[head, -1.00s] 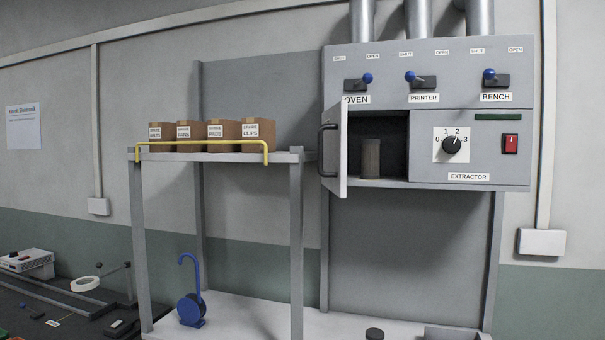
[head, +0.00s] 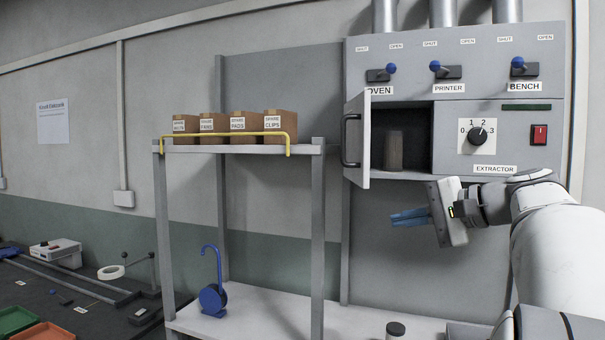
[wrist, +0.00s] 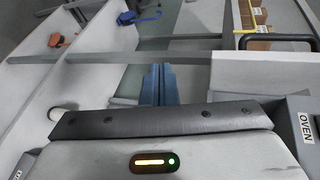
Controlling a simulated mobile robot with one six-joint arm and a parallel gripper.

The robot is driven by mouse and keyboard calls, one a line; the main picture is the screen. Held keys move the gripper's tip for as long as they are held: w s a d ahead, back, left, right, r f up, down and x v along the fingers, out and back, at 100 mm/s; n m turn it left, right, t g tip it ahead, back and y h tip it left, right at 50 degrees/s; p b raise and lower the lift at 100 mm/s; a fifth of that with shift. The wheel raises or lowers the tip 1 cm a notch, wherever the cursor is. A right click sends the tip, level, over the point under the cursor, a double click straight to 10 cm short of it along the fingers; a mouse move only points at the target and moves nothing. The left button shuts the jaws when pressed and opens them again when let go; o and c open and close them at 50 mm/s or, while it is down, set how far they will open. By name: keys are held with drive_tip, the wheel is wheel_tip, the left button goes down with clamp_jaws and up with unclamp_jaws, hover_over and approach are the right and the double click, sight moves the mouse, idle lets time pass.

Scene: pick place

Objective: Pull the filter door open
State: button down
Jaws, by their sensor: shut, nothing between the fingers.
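The grey filter door (head: 364,138) stands swung outward on the extractor cabinet, with its dark bar handle (head: 346,141) on its outer left side. Behind it the compartment (head: 418,137) is open, and a grey-brown cylindrical filter (head: 396,150) stands inside. My gripper (head: 392,218) is below the compartment in the head view, to the right of the door's lower edge, apart from door and handle. Its blue fingers point left, are together and hold nothing. In the wrist view the closed fingers (wrist: 158,84) show at centre; a dark curved bar (wrist: 278,38), seemingly the handle, is at upper right.
A shelf (head: 240,150) with several small boxes and a yellow rail (head: 225,134) stands left of the door. Lever valves and the EXTRACTOR dial (head: 478,136) are on the cabinet. A blue hooked object (head: 213,297) stands on the lower white bench. Space below the door looks clear.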

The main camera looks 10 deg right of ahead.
drive_tip(key=s+d+r+t+y, duration=0.2)
drive_tip(key=s+d+r+t, duration=0.1)
drive_tip(key=d+r, duration=0.55)
drive_tip(key=s+a+r+p+x, duration=0.1)
drive_tip(key=a+p+x, duration=0.1)
drive_tip(key=x, duration=1.1)
drive_tip(key=shift+s+p, duration=0.2)
drive_tip(key=shift+p, duration=0.2)
drive_tip(key=shift+h, duration=0.3)
